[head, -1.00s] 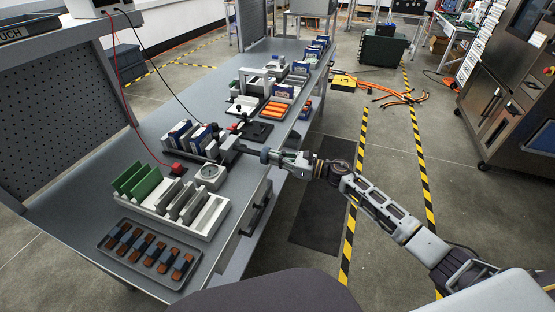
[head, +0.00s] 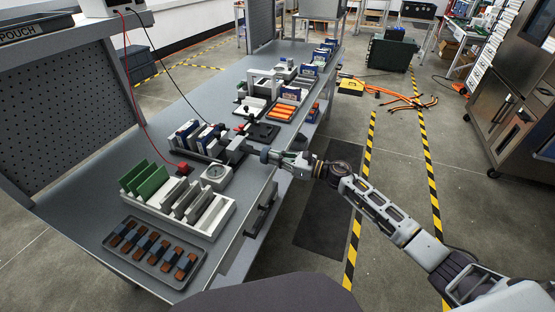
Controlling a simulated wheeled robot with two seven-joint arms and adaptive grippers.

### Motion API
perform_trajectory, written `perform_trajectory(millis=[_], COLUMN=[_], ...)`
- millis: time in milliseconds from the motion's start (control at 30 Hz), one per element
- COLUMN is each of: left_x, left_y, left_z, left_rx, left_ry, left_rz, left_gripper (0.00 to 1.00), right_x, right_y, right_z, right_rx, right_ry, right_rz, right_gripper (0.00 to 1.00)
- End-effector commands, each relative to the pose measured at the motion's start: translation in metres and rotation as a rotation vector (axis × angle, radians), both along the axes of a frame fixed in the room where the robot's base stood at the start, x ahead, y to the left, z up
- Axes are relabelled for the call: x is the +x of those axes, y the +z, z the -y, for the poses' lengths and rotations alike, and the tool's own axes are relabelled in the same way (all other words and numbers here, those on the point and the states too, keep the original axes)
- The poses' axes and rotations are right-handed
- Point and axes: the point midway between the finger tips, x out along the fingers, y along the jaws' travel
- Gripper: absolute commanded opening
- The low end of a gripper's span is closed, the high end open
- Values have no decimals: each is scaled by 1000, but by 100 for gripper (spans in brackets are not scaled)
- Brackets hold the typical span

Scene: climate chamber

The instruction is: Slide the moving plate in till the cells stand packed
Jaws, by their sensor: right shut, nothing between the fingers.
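A dark fixture (head: 183,152) lies on the bench, left of my right gripper. Several upright cells (head: 197,134), blue and white, stand in it; some look slightly apart, though they are too small to judge the gaps. A grey block, apparently the moving plate (head: 236,149), is at the fixture's right end. My right gripper (head: 258,153) is shut and empty, pointing left at this block from the bench's front edge. Its tips are at or very near the block; I cannot tell whether they touch. My left gripper is out of view.
A white rack (head: 207,217) with green and grey plates and a dark tray (head: 152,252) lie nearer. More fixtures stand farther along the bench (head: 222,96).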

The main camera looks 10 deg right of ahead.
Motion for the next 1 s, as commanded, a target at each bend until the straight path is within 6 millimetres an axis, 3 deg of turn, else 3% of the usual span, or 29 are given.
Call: perform_trajectory(millis=[1000], left_x=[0], left_y=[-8], left_z=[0], left_rx=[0], left_ry=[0], left_rz=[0], left_gripper=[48], right_x=[14], right_y=[0], right_z=[-21], right_rx=[1], right_ry=[0], right_rz=[1], right_gripper=[0])
